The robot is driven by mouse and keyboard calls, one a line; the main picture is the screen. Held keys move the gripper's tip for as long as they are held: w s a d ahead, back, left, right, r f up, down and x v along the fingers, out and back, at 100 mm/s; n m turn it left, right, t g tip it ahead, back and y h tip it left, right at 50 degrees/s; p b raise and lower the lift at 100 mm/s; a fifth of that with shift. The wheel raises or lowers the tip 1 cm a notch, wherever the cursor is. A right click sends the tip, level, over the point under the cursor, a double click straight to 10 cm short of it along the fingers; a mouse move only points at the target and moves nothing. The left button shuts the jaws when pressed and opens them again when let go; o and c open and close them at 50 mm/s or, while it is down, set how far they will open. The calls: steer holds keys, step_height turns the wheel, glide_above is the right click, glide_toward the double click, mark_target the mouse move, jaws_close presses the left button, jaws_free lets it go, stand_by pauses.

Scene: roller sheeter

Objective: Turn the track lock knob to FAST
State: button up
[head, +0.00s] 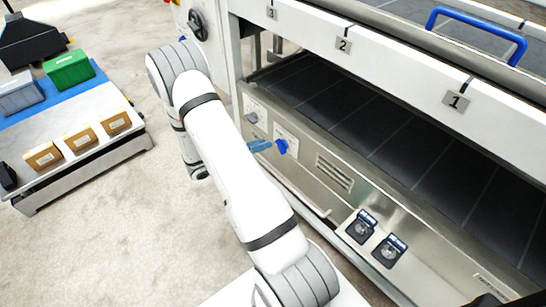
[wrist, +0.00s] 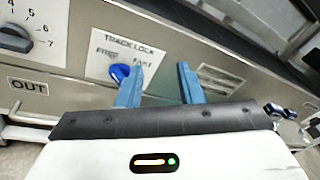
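The blue track lock knob (wrist: 120,73) sits on a white label plate (wrist: 103,42) headed TRACK LOCK, with FAST at the right and a blurred word at the left. In the head view the knob (head: 281,147) is on the machine's front panel. My gripper (wrist: 160,67) is open, its two blue fingers spread with nothing between them. The left finger is at the knob's right side and overlaps part of it; I cannot tell whether they touch. The right finger is over bare panel. The gripper also shows in the head view (head: 260,146), just left of the knob.
A grey dial (wrist: 15,38) with numbers and an OUT label (wrist: 28,87) are left of the knob. A vent (head: 334,172) is to the right, and two dark switches (head: 361,227) lie lower right. A bench (head: 85,135) with boxes stands at the far left.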

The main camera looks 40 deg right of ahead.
mark_target(281, 146)
step_height(281, 146, down, 10)
steer(key=w+n+t+h+b, duration=0.1)
steer(key=w+n+t+b, duration=0.15)
steer(key=n, duration=0.25)
steer(key=d, duration=0.8)
steer(key=shift+w+r+t+b, duration=0.15)
steer(key=shift+w+t+b, duration=0.05)
steer(key=shift+t+b, duration=0.2)
jaws_close()
